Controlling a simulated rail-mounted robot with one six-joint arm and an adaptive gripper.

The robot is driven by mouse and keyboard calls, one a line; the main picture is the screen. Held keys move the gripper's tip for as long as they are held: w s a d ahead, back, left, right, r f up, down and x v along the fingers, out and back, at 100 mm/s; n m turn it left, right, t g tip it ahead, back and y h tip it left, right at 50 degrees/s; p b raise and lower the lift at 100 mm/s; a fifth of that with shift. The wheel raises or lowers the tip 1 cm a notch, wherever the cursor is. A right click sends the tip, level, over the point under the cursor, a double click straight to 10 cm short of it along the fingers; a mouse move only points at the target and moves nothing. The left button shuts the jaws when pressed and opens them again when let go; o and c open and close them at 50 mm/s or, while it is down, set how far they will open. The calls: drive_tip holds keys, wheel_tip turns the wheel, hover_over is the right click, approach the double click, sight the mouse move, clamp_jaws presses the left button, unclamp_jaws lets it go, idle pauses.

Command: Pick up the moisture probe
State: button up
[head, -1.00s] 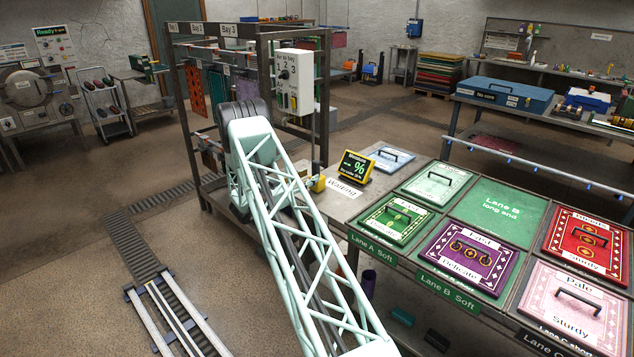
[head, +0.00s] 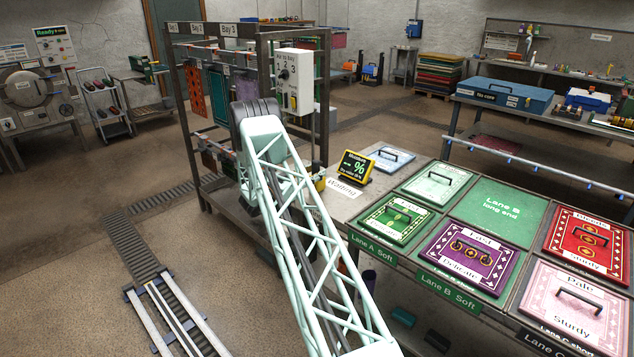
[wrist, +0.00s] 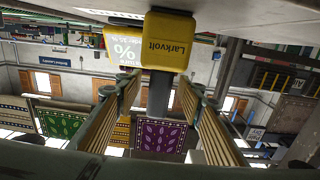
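The moisture probe, a yellow block marked Larkvolt (wrist: 168,42) with a dark grey shaft (wrist: 158,98), is near the top middle of the wrist view, which looks upside down. My gripper (wrist: 160,88) is open, with one ribbed finger on each side of the shaft. Gaps show between the shaft and both fingers. In the head view a small yellow part, likely the probe (head: 320,183), shows at the bench's left end, partly behind my arm. My gripper is hidden by the arm there.
A black and yellow moisture display (head: 356,167) stands close by on the bench, beside the Waiting label (head: 344,188). Rug samples with handles, such as the purple one (head: 468,254), lie to the right. A rack with a control box (head: 294,80) stands behind my arm.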

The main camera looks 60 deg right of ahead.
sight(314, 165)
drive_tip(key=shift+s+d, duration=0.1)
drive_tip(key=shift+d, duration=0.6)
drive_tip(key=shift+c, duration=0.7)
drive_tip(key=c, duration=0.9)
drive_tip(key=shift+r, duration=0.1)
drive_tip(key=shift+r+p, duration=0.3)
drive_tip(key=shift+r, duration=1.2)
drive_tip(key=shift+a+r, duration=0.15)
drive_tip(key=shift+a, duration=0.05)
drive_tip(key=s+a, duration=0.2)
drive_tip(key=a, duration=0.2)
drive_tip(key=s+a+r+p, duration=0.1)
drive_tip(key=s+a, duration=0.1)
drive_tip(key=a, duration=0.3)
drive_tip(key=s+a, duration=0.3)
drive_tip(key=a, duration=0.2)
drive_tip(key=shift+s+r, duration=0.1)
drive_tip(key=shift+r, duration=0.15)
